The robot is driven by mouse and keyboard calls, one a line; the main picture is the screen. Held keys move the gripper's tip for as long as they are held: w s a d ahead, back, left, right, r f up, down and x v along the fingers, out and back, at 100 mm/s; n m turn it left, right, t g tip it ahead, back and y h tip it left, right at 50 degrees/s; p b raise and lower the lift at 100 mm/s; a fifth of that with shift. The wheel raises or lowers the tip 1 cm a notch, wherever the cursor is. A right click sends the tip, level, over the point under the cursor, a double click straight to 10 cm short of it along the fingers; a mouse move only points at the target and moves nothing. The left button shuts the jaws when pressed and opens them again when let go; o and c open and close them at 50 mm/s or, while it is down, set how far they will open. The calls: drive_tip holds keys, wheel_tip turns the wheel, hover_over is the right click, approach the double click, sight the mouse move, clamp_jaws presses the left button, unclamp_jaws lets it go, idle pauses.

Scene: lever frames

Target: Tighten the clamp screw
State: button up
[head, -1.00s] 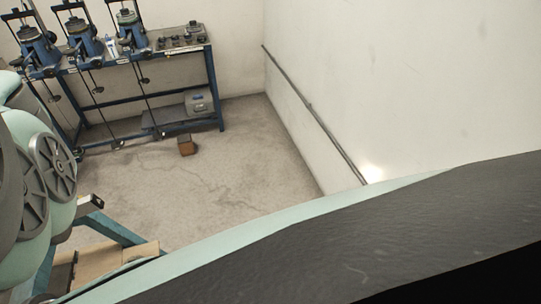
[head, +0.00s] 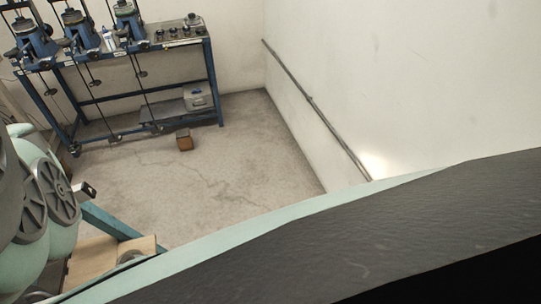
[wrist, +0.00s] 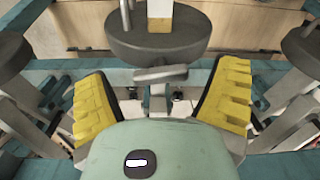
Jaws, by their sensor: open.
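In the wrist view my gripper (wrist: 163,72) has its two yellow-padded fingers spread wide, with nothing held between them. A short grey bar (wrist: 160,74) lies crosswise in the gap between the fingers, apart from both pads. It looks like the clamp screw's handle, but I cannot be sure. Just beyond it is a large dark round disc (wrist: 158,40) with a post rising from it. In the head view my gripper is not visible, and the clamp screw cannot be made out.
Similar dark discs stand left (wrist: 25,50) and right (wrist: 305,48) of the gripper. In the head view a blue bench (head: 100,98) with several devices stands at the back. A small brown box (head: 184,140) lies on the floor. A wall with a pipe (head: 315,108) is at right.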

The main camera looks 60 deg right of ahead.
drive_tip(key=c, duration=1.2)
drive_tip(key=shift+r+m+p, duration=0.1)
drive_tip(key=shift+m+p, duration=0.3)
drive_tip(key=shift+m, duration=0.7)
drive_tip(key=o, duration=1.2)
